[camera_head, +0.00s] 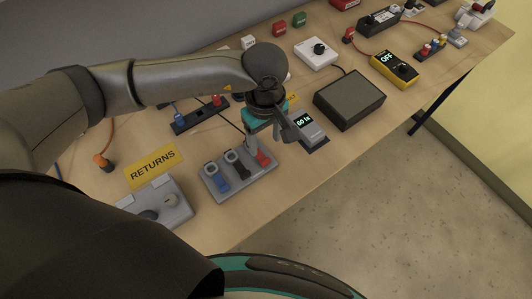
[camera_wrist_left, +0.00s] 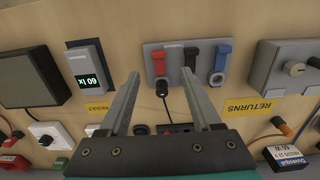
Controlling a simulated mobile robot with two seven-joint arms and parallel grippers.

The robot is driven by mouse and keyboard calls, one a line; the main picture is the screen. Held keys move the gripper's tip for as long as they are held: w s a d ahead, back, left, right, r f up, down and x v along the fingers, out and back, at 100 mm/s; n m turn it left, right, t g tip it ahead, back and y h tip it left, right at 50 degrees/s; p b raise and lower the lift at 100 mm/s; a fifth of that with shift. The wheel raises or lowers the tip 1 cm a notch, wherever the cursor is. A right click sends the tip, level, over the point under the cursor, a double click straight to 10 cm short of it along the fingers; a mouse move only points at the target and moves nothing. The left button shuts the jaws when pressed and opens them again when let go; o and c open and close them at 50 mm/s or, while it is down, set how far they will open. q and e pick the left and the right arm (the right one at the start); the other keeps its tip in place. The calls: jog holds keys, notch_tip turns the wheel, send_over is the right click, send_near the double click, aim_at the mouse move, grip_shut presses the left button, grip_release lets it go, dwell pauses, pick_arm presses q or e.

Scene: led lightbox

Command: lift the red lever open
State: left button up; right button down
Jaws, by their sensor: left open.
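The red lever (camera_head: 263,158) is at the right end of a grey panel (camera_head: 243,185), beside a black lever (camera_head: 240,168) and a blue lever (camera_head: 217,178). My left gripper (camera_head: 268,138) is open and empty, close by the red lever and partly covering it in the head view. In the left wrist view the red lever (camera_wrist_left: 159,62) appears between the two open fingertips (camera_wrist_left: 160,74), with the black lever (camera_wrist_left: 191,56) by the right fingertip. I cannot tell whether a finger touches anything. My right gripper is not in view.
A light meter (camera_head: 308,127) reading "60 lx" stands just right of the gripper. A dark flat box (camera_head: 349,98) lies beyond it. A yellow "RETURNS" label (camera_head: 153,167) and a grey device with a knob (camera_head: 165,203) lie left of the panel. The table's front edge is close to the panel.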

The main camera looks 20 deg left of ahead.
aim_at(265, 161)
pick_arm(q)
notch_tip(265, 161, down, 10)
jog(key=shift+w+r, duration=0.1)
jog(key=shift+r, duration=0.1)
grip_shut()
dwell(0.6)
